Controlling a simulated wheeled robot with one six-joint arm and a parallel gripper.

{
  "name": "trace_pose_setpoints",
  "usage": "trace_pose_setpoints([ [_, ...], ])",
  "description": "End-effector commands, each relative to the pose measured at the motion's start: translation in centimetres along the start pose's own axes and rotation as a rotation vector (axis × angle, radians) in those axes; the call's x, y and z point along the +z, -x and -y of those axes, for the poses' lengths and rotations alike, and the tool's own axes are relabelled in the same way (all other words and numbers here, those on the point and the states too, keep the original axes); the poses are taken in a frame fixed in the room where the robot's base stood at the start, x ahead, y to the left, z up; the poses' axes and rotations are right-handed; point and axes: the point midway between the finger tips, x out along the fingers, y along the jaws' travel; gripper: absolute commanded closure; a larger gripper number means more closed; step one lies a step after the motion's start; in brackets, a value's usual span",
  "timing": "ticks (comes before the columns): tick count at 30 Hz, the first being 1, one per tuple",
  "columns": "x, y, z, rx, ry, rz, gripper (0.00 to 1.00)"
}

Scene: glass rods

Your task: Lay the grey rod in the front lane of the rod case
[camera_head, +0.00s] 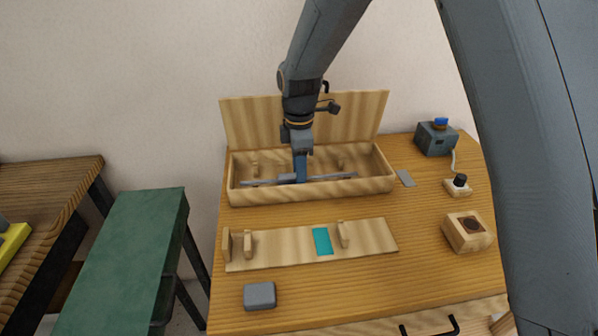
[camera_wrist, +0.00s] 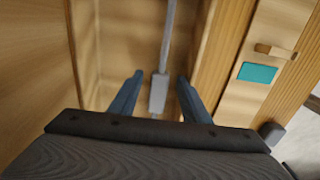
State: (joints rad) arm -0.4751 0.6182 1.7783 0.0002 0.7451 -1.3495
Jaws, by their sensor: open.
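The grey rod (camera_head: 330,177) lies lengthwise inside the open wooden rod case (camera_head: 310,190), in its front part, close to the front wall. Its thicker grey middle block shows in the wrist view (camera_wrist: 158,92). My gripper (camera_head: 300,179) reaches down into the case from above. In the wrist view my gripper (camera_wrist: 160,80) is open, with one blue finger on each side of the block and a gap on both sides. Whether the rod lies fully flat on the case floor is hard to tell.
The case lid (camera_head: 350,115) stands open behind. In front lies a wooden rack board (camera_head: 285,243) with upright pegs and a teal patch (camera_head: 322,241). A grey box (camera_head: 259,296), a wooden block with a dark round recess (camera_head: 467,232) and a blue-topped device (camera_head: 436,138) stand around.

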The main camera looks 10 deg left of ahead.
Motion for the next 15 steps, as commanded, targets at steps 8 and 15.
trace_pose_setpoints([
  [8,0.0,2.6,-0.1,0.004,0.0,-0.001,0.57],
  [15,-0.1,6.2,-0.1,0.003,0.0,-0.001,0.57],
])
